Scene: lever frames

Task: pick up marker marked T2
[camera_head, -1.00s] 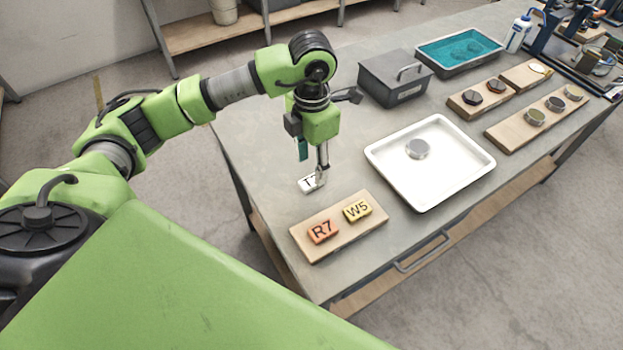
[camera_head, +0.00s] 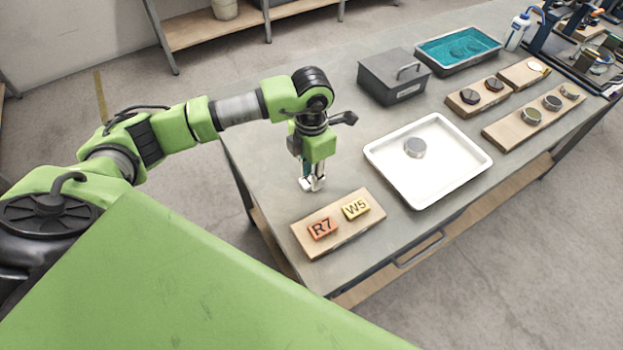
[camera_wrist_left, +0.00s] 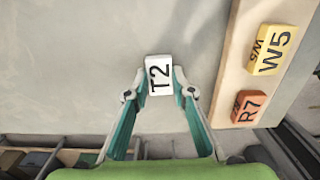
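The white marker with black T2 (camera_wrist_left: 159,77) lies on the grey table top. In the left wrist view it sits between the tips of my left gripper (camera_wrist_left: 159,82), with a finger on each side and narrow gaps showing. The gripper is open and points down at the table. In the head view my left gripper (camera_head: 312,182) is down at the marker and hides most of it. My right gripper is in neither view.
A wooden board with an orange R7 block (camera_head: 322,228) and a yellow W5 block (camera_head: 355,208) lies close by. A white tray (camera_head: 440,185) with a grey disc (camera_head: 415,147) is to the right. A grey lidded box (camera_head: 393,82) stands farther back.

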